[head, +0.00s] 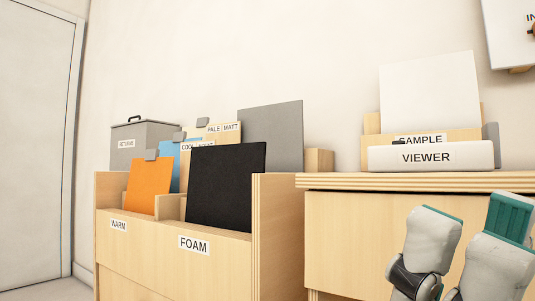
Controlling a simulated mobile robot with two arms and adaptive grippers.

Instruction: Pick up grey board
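The grey board (272,133) stands upright, slightly tilted, at the back right of the wooden bin unit (278,235). The black board (227,186) in the front slot labelled FOAM hides its lower left part. Its lower edge is hidden. My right arm (432,240) shows at the lower right, in front of the cabinet and well apart from the grey board. Its fingers cannot be made out. My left gripper is not in view.
An orange board (148,187) stands in the slot labelled WARM, with a blue board (174,160) behind. A lidded grey RETURNS box (145,135) is behind them. The cabinet (360,240) at right carries a white VIEWER block (430,156) and a white panel (428,92).

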